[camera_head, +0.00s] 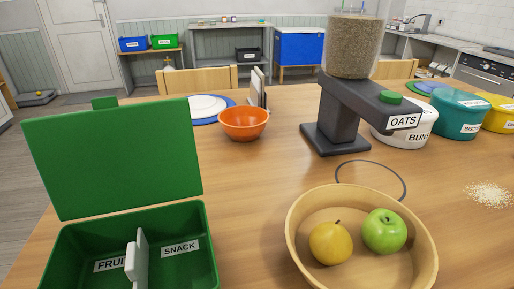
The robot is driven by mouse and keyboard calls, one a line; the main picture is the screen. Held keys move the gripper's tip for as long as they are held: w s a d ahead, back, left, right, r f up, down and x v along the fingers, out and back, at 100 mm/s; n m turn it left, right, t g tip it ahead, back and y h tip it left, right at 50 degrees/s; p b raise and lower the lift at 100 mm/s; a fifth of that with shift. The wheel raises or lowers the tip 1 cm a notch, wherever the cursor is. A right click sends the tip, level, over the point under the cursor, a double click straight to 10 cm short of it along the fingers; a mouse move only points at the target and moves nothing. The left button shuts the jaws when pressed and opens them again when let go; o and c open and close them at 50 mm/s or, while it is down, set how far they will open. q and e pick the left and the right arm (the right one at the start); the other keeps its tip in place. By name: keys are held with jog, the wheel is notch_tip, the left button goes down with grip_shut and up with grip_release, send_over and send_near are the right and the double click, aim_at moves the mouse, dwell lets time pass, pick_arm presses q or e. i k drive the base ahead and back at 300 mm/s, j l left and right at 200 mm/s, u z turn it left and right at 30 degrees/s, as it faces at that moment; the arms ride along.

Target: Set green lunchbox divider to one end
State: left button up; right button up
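The green lunchbox (211,250) stands at the front left of the wooden table, its lid (115,155) raised upright at the back. Inside, a light grey divider (138,255) stands upright near the middle. A label reading "FRUI", partly covered by the divider, is on its left, and a "SNACK" label is on its right. The box's lower part is cut off by the picture's bottom edge. Neither of my grippers shows in the head view.
A wooden bowl (297,230) with a yellow fruit (330,243) and a green apple (384,231) stands right of the lunchbox. Behind are an orange bowl (244,123), the oats dispenser (338,125) and several labelled tubs. Bare table lies between lunchbox and wooden bowl.

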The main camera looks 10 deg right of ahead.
aim_at(137, 264)
jog(key=i+l+u, duration=0.15)
jog(key=l+u, duration=0.25)
jog(key=i+l+u, duration=0.1)
jog(key=l+u, duration=0.15)
jog(key=u, duration=0.15)
